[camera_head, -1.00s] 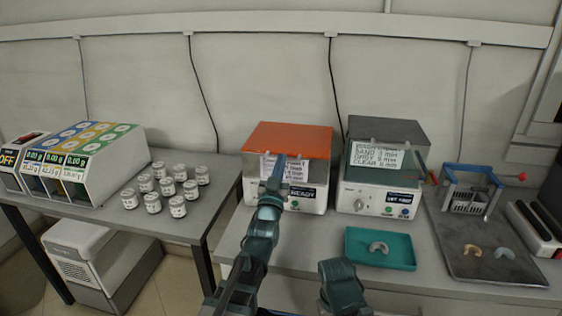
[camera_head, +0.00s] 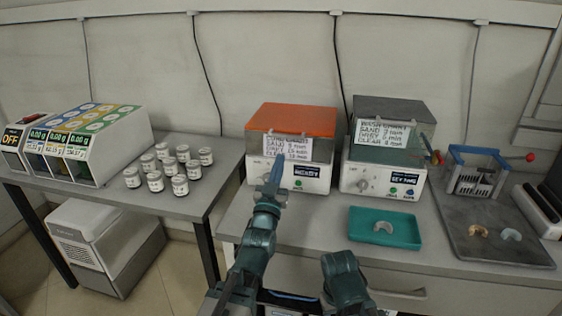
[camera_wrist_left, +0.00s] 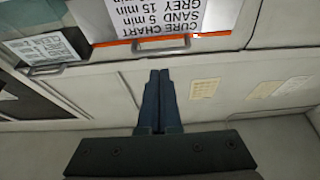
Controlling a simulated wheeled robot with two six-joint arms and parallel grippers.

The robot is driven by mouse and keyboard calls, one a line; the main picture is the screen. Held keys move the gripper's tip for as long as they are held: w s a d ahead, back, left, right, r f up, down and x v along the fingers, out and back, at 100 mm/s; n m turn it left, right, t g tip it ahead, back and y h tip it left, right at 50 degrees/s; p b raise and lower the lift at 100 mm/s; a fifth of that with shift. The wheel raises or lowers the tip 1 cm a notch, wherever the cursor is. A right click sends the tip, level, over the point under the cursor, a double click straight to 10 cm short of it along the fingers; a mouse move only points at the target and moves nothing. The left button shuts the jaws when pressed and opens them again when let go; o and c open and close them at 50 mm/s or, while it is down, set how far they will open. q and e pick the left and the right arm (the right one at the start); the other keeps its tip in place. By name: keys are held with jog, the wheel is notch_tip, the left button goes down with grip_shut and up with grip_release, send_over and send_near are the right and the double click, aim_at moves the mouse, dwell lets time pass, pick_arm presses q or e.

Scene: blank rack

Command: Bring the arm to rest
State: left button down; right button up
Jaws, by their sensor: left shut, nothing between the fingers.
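My left gripper (camera_head: 277,172) reaches up from the bottom middle in the head view. Its fingers are together and empty, in front of the orange-lidded unit (camera_head: 291,120) and overlapping its front face in the picture; I cannot tell the exact gap. In the left wrist view the closed dark blue fingers (camera_wrist_left: 160,82) point toward a light panel, below an upside-down cure chart (camera_wrist_left: 172,18). Nothing is held. My right arm shows only as a link at the bottom middle of the head view; its gripper is not visible.
Further right are a blue-framed rack (camera_head: 478,172) and a dark mat (camera_head: 500,252). White jars (camera_head: 180,186) stand on the left table.

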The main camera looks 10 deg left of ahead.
pick_arm(q)
jog(key=s+d+f+m+g+h+p, duration=0.2)
jog(key=s+d+f+g+p, duration=0.1)
jog(key=d+f+g+p, duration=0.7)
jog(key=s+a+r+m+g+y+p, duration=0.1)
jog(key=s+g+y+p, duration=0.3)
jog(key=s+g+p, duration=0.8)
jog(key=s+a+g, duration=0.1)
jog(key=s, duration=0.8)
jog(key=shift+s+a+r, duration=0.15)
dwell(0.4)
